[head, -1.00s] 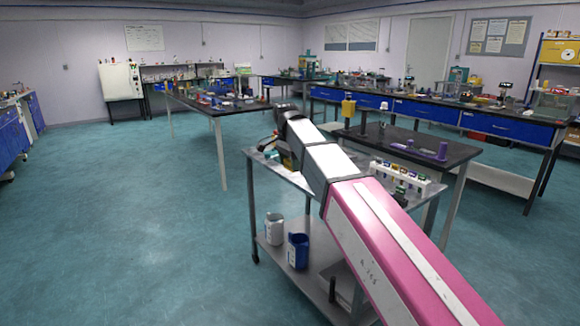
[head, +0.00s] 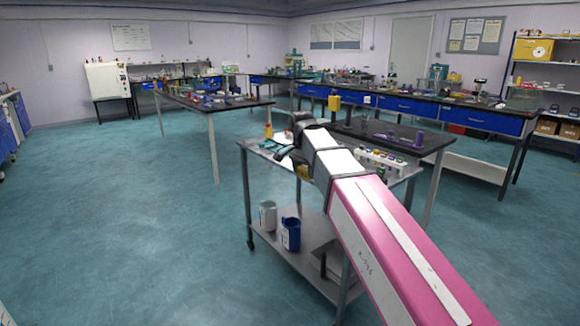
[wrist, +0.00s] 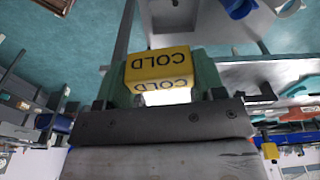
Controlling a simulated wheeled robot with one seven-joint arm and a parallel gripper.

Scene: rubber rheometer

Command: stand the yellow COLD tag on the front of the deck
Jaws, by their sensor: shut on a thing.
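The yellow COLD tag (wrist: 160,66) is between the green fingers of my gripper (wrist: 160,80) in the wrist view, its lettering upside down in the picture. My gripper is shut on it. In the head view my arm hides most of the gripper, which is over the left end of the steel cart top (head: 258,146). I take this top as the deck. Its grey surface also seems to show in the wrist view (wrist: 238,76), beyond the tag. I cannot tell whether the tag touches it.
A white rack with coloured pieces (head: 380,161) stands on the cart top, right of my arm. A grey mug (head: 268,216) and a blue mug (head: 291,235) stand on the lower shelf. A black-topped table (head: 390,136) is close behind the cart. Floor on the left is clear.

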